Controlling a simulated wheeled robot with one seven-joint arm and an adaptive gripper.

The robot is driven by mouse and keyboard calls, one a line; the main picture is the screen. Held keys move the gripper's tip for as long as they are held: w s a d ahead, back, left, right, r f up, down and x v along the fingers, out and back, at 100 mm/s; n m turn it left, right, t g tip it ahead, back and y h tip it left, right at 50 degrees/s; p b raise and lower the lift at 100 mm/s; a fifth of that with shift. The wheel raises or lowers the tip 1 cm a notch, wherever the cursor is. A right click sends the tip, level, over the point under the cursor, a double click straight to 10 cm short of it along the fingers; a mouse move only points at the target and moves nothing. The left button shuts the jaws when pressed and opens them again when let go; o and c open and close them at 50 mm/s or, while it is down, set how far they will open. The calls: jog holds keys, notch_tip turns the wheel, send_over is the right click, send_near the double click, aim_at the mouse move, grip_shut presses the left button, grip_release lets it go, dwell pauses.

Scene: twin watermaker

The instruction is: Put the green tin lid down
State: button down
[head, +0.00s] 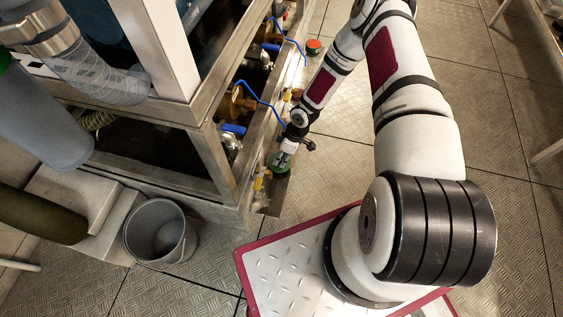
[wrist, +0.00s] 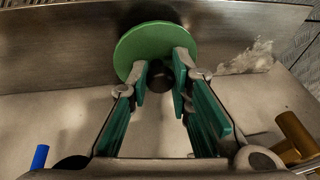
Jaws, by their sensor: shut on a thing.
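The green tin lid (wrist: 148,42) is a round, flat disc with a dark knob in the wrist view. My gripper (wrist: 161,78) has its green-padded fingers closed around this knob. In the head view, the lid (head: 280,164) is at the end of my gripper (head: 285,152), over a narrow metal ledge at the side of the frame. In the wrist view, a metal wall stands close behind the lid. I cannot tell whether the lid touches the ledge or the wall.
The metal frame (head: 212,150) holds brass fittings and blue hoses (head: 262,98). A yellow-handled valve (head: 259,183) is close to the lid. A grey bucket (head: 160,231) stands on the floor. A red-topped tin (head: 313,47) is farther along. A brown fitting (wrist: 296,136) is at the wrist view's right.

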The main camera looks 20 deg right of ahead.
jog(key=shift+f+b, duration=0.4)
jog(key=shift+f, duration=0.8)
jog(key=shift+f, duration=0.1)
jog(key=c, duration=1.5)
grip_release()
jog(key=shift+o, duration=0.2)
jog(key=p+v, duration=0.4)
jog(key=v, duration=0.8)
jog(key=shift+r+p, duration=0.25)
jog(key=shift+p, duration=0.15)
